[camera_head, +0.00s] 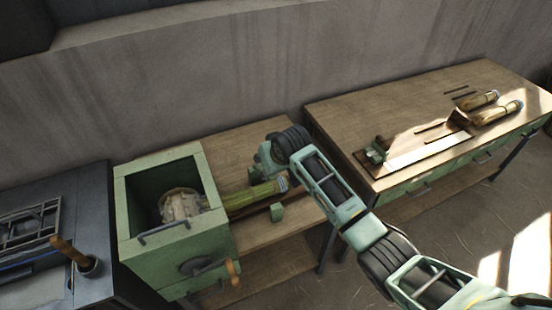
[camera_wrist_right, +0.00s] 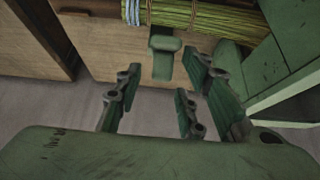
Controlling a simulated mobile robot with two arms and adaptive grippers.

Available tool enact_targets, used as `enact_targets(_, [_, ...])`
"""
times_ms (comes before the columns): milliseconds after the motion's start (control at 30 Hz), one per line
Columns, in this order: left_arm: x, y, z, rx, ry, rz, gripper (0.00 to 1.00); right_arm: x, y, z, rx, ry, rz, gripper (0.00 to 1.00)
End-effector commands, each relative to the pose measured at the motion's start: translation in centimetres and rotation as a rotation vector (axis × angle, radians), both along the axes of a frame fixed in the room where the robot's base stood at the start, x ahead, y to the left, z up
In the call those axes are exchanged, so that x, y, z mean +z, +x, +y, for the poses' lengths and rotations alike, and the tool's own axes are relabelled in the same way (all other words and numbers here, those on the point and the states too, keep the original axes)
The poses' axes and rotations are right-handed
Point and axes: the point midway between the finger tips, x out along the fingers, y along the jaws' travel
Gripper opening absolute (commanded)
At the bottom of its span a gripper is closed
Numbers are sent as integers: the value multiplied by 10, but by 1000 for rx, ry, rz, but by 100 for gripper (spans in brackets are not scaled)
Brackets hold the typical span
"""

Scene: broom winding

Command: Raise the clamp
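A green clamp with a T-shaped handle (camera_wrist_right: 165,52) shows in the right wrist view, beside the broom bundle and beyond my fingertips. In the head view a small green block (camera_head: 277,212), apparently the same part, stands just in front of the bundle. The straw broom bundle (camera_head: 254,194) extends from the green winding machine (camera_head: 177,245); its straw and bindings also show in the right wrist view (camera_wrist_right: 195,14). My right gripper (camera_wrist_right: 162,92) is open and empty, its fingers apart with the clamp handle ahead between them. In the head view my own wrist partly hides it. My left gripper is out of view.
The machine has a crank with a wooden handle (camera_head: 233,273) at its front. A second wooden table (camera_head: 420,105) at right holds finished brooms (camera_head: 497,112) and a cutting board. A dark bench (camera_head: 95,200) stands at left. A gap separates the wooden tables.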

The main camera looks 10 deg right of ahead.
Motion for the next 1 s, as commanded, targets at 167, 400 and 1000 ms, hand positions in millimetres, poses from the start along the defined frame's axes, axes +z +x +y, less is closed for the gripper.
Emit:
enact_targets(167, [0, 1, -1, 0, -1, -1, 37, 27, -15, -6, 0, 1, -4, 36])
enact_targets(400, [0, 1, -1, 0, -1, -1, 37, 59, -33, -13, -1, -1, -2, 36])
enact_targets(1000, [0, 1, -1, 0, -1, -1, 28, 69, -44, -17, -2, 0, 3, 36])
